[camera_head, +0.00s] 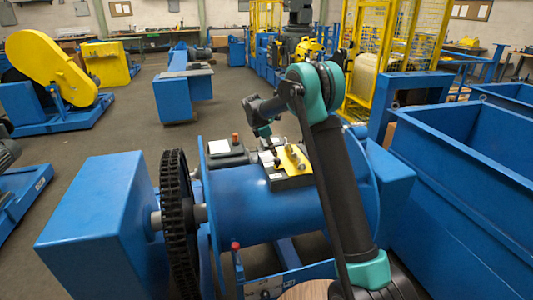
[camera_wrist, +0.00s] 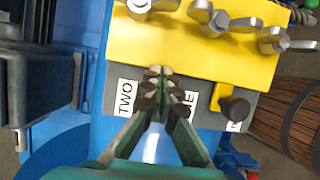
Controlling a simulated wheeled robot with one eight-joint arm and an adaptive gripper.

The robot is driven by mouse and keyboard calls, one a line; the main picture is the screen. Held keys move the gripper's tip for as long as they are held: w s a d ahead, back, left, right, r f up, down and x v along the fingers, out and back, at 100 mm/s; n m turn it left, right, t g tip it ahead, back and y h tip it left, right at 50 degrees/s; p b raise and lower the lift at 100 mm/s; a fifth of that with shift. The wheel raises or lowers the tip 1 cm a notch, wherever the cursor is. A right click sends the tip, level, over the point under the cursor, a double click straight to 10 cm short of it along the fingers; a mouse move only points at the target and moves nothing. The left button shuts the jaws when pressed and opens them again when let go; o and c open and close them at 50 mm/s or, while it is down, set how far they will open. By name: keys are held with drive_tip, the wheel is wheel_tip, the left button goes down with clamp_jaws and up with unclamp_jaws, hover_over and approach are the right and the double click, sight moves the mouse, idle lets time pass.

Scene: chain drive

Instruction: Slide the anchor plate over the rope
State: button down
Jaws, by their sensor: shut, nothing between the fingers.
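The yellow plate (camera_head: 294,158), which looks like the anchor plate, lies on a grey labelled base (camera_head: 291,183) on top of the blue drum (camera_head: 245,200). In the wrist view the yellow plate (camera_wrist: 180,42) carries several metal wing nuts, and a yellow tab with a black knob (camera_wrist: 233,106) sits at its near edge. My gripper (camera_wrist: 160,75) is shut and empty, its tips over the plate's near edge beside the "TWO" label. Contact cannot be told. In the head view my gripper (camera_head: 270,143) is small beside the plate. I cannot make out the rope clearly.
A grey box with a red knob (camera_head: 235,137) stands left of the plate. A black chain wheel (camera_head: 178,220) is at the drum's left end. A brown slatted round thing (camera_wrist: 290,105) is right in the wrist view. Blue bins (camera_head: 465,170) stand at the right.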

drive_tip(key=shift+w+d, duration=0.2)
drive_tip(key=shift+d, duration=0.45)
drive_tip(key=shift+w+d, duration=0.2)
drive_tip(key=shift+d, duration=0.45)
drive_tip(key=a, duration=0.2)
drive_tip(key=s+a, duration=0.1)
drive_tip(key=a, duration=0.1)
drive_tip(key=shift+s, duration=0.15)
drive_tip(key=v, duration=1)
drive_tip(key=shift+d, duration=0.2)
